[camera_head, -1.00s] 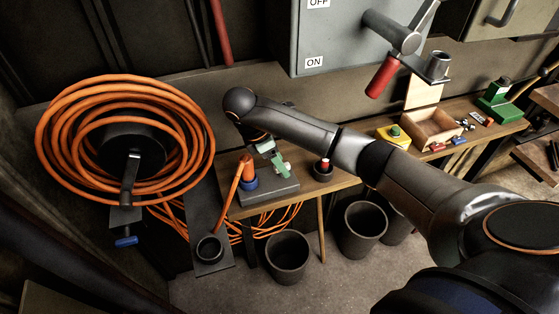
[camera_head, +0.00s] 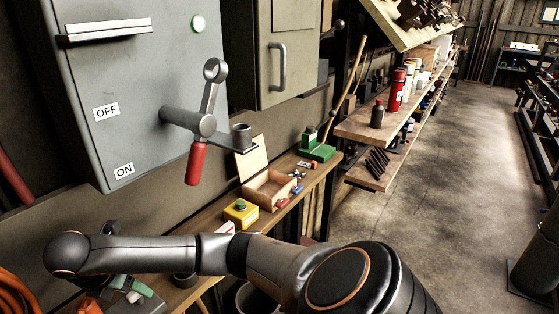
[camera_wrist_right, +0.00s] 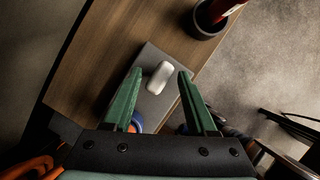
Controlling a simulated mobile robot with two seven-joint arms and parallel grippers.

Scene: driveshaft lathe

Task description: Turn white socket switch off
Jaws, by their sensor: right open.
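The white switch (camera_wrist_right: 158,78) is a small rounded block on top of a grey socket box (camera_wrist_right: 150,56), seen in the right wrist view. The box sits on the wooden bench (camera_wrist_right: 105,45). My right gripper (camera_wrist_right: 159,72) is open, with its two green fingers on either side of the switch in the picture. I cannot tell the height gap between them, and no contact shows. In the head view the right gripper (camera_head: 124,283) is at the bottom left, over the grey box (camera_head: 150,304). My left gripper is not in view.
A blue and orange plug (camera_wrist_right: 137,122) is by the left finger. A dark cup with a red item (camera_wrist_right: 207,22) stands beyond the box. A grey ON/OFF cabinet (camera_head: 140,75) with a red-handled lever (camera_head: 196,163) hangs above. A yellow button box (camera_head: 241,213) is farther along the bench.

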